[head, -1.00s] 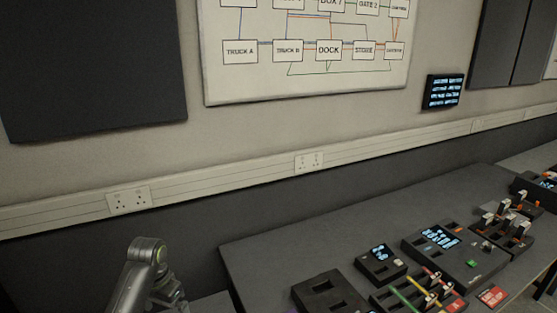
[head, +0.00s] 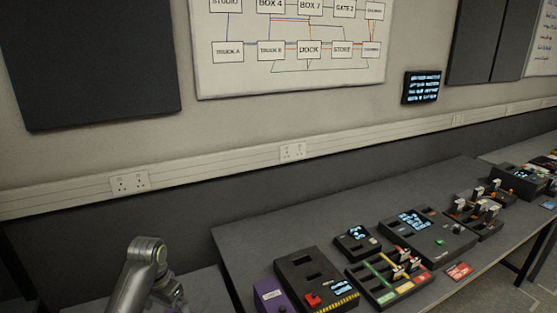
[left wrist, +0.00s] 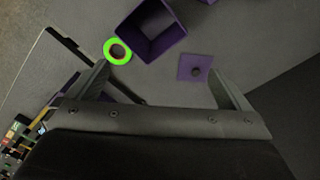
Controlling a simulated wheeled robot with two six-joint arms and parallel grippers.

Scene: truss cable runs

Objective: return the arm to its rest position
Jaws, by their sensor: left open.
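My left arm (head: 146,275) stands at the bottom left of the head view, folded, with its gripper out of that picture. In the left wrist view my left gripper (left wrist: 160,85) is open, its two fingers spread wide with nothing between them. My right gripper is in neither view.
A dark table (head: 240,240) holds a purple box (head: 271,297), a black module with a red part (head: 315,282), a colored-strip rack (head: 390,277) and a console (head: 427,233). The wrist view shows a purple bin (left wrist: 150,32), green ring (left wrist: 117,51) and purple square lid (left wrist: 195,68).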

